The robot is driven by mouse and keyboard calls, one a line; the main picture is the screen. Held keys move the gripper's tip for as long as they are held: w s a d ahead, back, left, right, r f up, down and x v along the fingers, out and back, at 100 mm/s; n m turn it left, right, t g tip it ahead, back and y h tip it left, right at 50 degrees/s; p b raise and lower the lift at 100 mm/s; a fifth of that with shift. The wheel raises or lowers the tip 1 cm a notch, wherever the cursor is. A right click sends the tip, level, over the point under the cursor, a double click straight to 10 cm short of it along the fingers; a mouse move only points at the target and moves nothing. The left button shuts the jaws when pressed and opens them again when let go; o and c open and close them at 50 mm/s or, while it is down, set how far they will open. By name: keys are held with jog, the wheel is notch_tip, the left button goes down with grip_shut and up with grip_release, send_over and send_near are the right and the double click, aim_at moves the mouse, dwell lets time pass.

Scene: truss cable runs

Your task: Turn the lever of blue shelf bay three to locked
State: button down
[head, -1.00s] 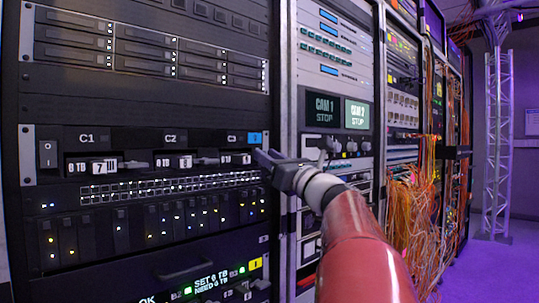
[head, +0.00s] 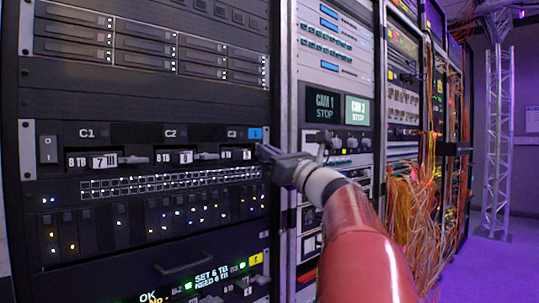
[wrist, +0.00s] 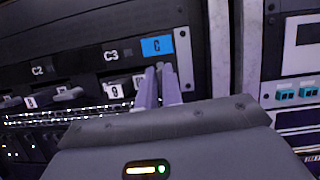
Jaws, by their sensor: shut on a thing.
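The blue shelf is the black drive shelf (head: 130,134) in the left rack, marked by a blue tag (head: 255,134) at its right end. Its bays carry the labels C1, C2 and C3 (head: 232,134). My gripper (head: 262,151) is at the right end of bay C3, just below the blue tag. In the wrist view its two narrow fingers (wrist: 160,72) reach up to the shelf front, close together, shut on the lever of bay three. The fingers hide most of that lever, so its exact angle cannot be told.
The levers of bays C1 (head: 135,160) and C2 (head: 207,156) stick out to the left. A rocker switch (head: 47,149) is at the shelf's left end. A patch strip (head: 165,182) runs close below. The rack post and CAM panel (head: 342,107) stand right of my gripper.

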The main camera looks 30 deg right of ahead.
jog(key=shift+a+f+n+g+y+p, duration=0.2)
jog(key=shift+n+g+y, duration=0.8)
jog(key=shift+n, duration=2.55)
jog(key=shift+d+r+n+g+y+p, duration=0.2)
jog(key=shift+n+g+y, duration=0.8)
jog(key=shift+n, duration=2.6)
jog(key=shift+a+f+n+g+y+p, duration=0.3)
jog(key=shift+n+g+y, duration=0.7)
jog(key=shift+n, duration=2.55)
jog(key=shift+d+g, duration=0.1)
jog(key=shift+g, duration=0.4)
jog(key=c, duration=1.6)
grip_release()
jog(key=shift+h, duration=0.3)
jog(key=shift+o, duration=0.2)
jog(key=shift+s, duration=0.1)
jog(key=v, duration=0.7)
jog(key=shift+s+d, duration=0.2)
jog(key=shift+s, duration=0.1)
